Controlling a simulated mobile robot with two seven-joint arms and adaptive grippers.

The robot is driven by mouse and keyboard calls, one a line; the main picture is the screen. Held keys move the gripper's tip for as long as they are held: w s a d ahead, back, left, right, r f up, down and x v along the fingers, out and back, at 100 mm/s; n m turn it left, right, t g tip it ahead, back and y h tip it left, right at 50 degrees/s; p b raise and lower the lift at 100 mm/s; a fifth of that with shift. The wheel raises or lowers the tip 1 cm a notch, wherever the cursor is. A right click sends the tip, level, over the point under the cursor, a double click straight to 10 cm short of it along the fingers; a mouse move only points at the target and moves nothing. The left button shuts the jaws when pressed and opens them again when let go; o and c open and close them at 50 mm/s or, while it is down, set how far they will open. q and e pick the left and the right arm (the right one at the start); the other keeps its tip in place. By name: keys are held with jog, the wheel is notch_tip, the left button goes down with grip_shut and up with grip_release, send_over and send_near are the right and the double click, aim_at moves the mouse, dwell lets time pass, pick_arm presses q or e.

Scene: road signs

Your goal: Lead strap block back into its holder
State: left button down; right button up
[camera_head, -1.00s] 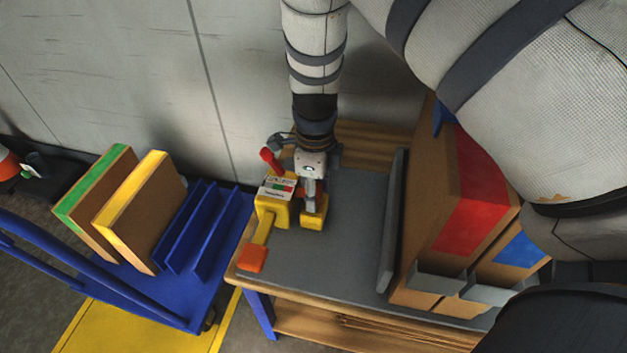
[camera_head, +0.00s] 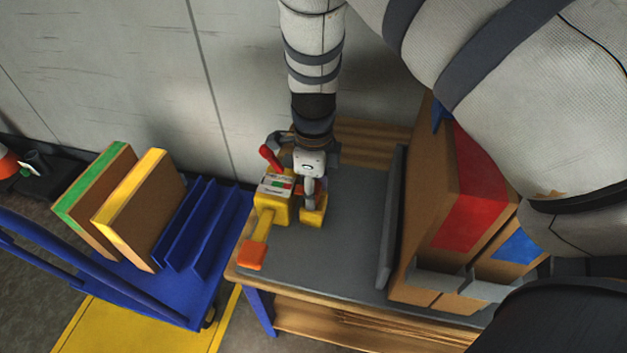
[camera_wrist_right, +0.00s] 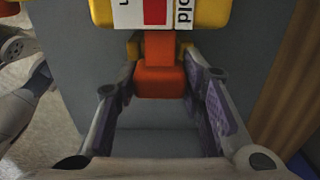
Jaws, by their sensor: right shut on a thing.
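A yellow strapping tool (camera_head: 274,209) with a red lever and a white, red and green label stands on the grey bench top. My right gripper (camera_head: 312,200) points down close beside its right side, over a yellow part (camera_head: 313,216). In the right wrist view, an orange-red block (camera_wrist_right: 160,82) lies between the two fingers of this gripper, just below the yellow labelled body (camera_wrist_right: 208,12). I take this block for the strap block; in the head view the gripper hides it. Whether it touches the holder cannot be told. My left gripper is not in view.
An orange pad (camera_head: 253,256) ends the yellow bar at the bench's left front. A grey upright plate (camera_head: 392,220) and brown boxes with red and blue faces (camera_head: 470,205) stand right. A blue cart (camera_head: 170,295) with panels stands left. Bench top between gripper and plate is clear.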

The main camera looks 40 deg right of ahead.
jog(key=shift+f, duration=0.45)
dwell(0.3)
jog(key=o, duration=1)
jog(key=shift+r, duration=0.1)
